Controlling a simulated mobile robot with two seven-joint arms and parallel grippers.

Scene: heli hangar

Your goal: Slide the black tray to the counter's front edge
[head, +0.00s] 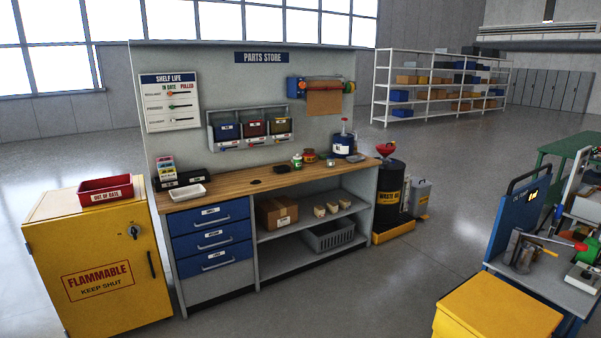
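A low black tray (196,177) with a pale label on its front stands at the left end of the wooden counter (230,187), towards the back panel. A white shallow tray (187,193) lies in front of it, nearer the counter's front edge, and seems to hide part of it. I cannot tell what the black tray holds. Neither of my grippers is in view.
Colored cards (166,165) stand at the black tray's left. A small dark disc (255,182) lies mid-counter; right of it are a green-and-white bottle (297,160) and a blue container (344,146). A yellow cabinet (100,260) bearing a red bin (106,190) stands left.

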